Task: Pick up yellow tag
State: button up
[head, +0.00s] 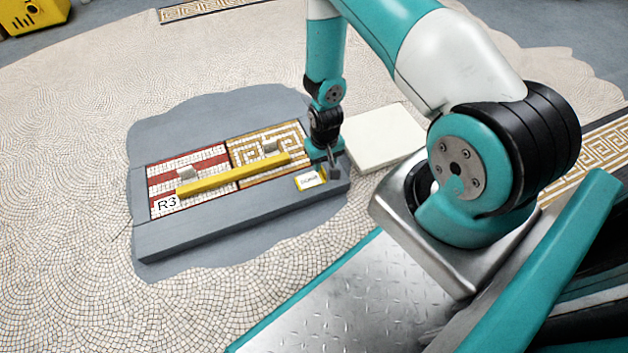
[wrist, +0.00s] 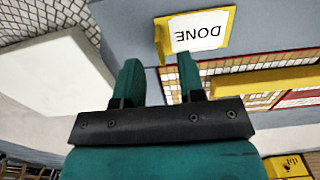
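The yellow tag (head: 309,180) is a small white card with a yellow border, lying at the right end of the grey panel base in the head view. In the wrist view the tag (wrist: 200,32) shows the word DONE, upside down. My gripper (head: 333,165) is just right of the tag in the head view, close to the base. In the wrist view my gripper (wrist: 158,60) has its two teal fingers apart with nothing held between them. The tag's left yellow edge shows beyond the gap. I cannot tell whether a finger touches it.
The grey base (head: 230,228) carries two mosaic panels, a red-striped one labelled R3 (head: 167,203) and a gold key-pattern one (head: 284,139). A yellow bar (head: 235,174) with grey blocks crosses them. A white slab (head: 385,137) lies right of the base.

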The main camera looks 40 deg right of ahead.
aim_at(323, 169)
notch_tip(323, 169, down, 4)
jog(key=shift+r+b, duration=0.1)
jog(key=shift+b, duration=1.15)
jog(key=shift+c, duration=0.4)
grip_shut()
jog(key=shift+r, duration=0.1)
